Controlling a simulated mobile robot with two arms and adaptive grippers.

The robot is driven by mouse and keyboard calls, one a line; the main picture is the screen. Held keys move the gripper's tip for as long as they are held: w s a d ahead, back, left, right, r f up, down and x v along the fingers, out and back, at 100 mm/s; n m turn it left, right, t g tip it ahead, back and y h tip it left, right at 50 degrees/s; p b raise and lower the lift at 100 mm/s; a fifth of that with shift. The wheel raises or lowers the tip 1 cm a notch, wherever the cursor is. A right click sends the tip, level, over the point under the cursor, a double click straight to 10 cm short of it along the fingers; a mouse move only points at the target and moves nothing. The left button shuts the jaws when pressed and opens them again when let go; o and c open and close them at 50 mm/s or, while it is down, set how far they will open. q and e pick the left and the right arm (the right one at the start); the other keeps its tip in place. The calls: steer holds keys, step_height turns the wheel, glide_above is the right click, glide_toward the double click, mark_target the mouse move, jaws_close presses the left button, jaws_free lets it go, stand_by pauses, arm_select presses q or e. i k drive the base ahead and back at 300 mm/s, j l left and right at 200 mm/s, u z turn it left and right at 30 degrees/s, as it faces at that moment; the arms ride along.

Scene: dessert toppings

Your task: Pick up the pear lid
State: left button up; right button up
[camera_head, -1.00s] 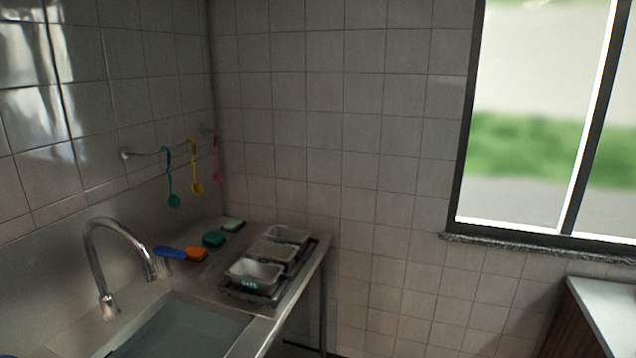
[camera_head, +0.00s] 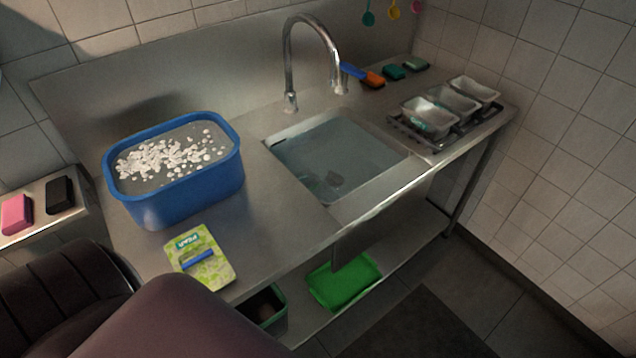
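A flat green and white patterned lid (camera_head: 201,257) with a blue handle and a small label lies on the steel counter near its front edge. The label lettering seems to read "pear", but it is small. The lid is in front of the blue tub. My dark arm links show at the bottom left, close to the lid and partly over the counter edge. Neither gripper shows in the head view.
A blue tub (camera_head: 182,202) with white pieces in liquid stands behind the lid. A sink (camera_head: 335,160) with a tap (camera_head: 290,60) is to the right, then metal containers on a rack (camera_head: 432,143). Below are a green lid (camera_head: 345,281) and a dark green bin (camera_head: 263,306).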

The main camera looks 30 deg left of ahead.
mark_target(196, 252)
steer(key=k+j+u, duration=0.1)
steer(key=u, duration=1.75)
steer(key=l+u, duration=0.1)
steer(key=u, duration=0.35)
steer(key=l+u, duration=0.2)
steer(key=u, duration=0.25)
steer(key=i, duration=0.05)
